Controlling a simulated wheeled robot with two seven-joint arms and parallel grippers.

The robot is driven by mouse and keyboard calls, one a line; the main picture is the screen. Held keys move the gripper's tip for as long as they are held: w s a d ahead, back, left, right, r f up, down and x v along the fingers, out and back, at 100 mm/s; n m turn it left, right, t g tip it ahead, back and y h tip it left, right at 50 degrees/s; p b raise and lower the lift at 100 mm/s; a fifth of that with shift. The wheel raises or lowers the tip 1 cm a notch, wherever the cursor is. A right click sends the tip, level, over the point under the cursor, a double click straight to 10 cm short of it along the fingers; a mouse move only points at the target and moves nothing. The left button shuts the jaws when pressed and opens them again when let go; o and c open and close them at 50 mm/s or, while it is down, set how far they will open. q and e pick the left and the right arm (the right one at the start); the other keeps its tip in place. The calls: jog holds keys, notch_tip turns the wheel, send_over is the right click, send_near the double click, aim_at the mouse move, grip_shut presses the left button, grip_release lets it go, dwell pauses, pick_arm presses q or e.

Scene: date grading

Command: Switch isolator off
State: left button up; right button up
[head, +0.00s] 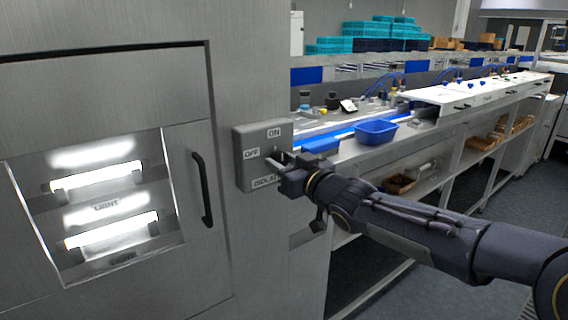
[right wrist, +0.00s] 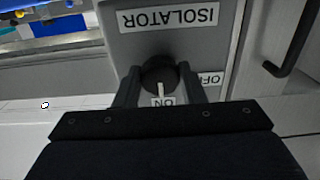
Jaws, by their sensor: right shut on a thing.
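The isolator box (head: 243,178) is a grey box on the side of the steel cabinet, with labels ON, OFF and ISOLATOR. Its dark round knob (right wrist: 160,72) shows in the right wrist view, where the box appears upside down. The white pointer mark on the knob points at the ON label (right wrist: 163,101). My right gripper (head: 278,161) reaches the box from the right and is shut on the knob, one finger on each side. In the head view the gripper hides most of the knob. My left gripper is not in view.
A cabinet door with a black handle (head: 203,189) and a lit window (head: 95,205) is left of the box. A steel bench with a blue tray (head: 376,132) runs back at the right, below stacked teal crates (head: 380,30). Grey floor lies at the lower right.

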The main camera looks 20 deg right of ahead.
jog(key=n+b, duration=0.1)
jog(key=n, duration=0.1)
jog(key=shift+f+n, duration=0.1)
jog(key=shift+n, duration=0.3)
jog(key=n+b, duration=0.1)
jog(key=n, duration=0.2)
jog(key=shift+d+n+b, duration=0.1)
jog(key=shift+n+b, duration=0.2)
jog(key=shift+b, duration=0.05)
jog(key=n+b, duration=0.1)
jog(key=n, duration=0.2)
jog(key=shift+n, duration=0.3)
jog(key=shift+n+b, duration=0.35)
jog(key=shift+n, duration=1.55)
jog(key=o, duration=1)
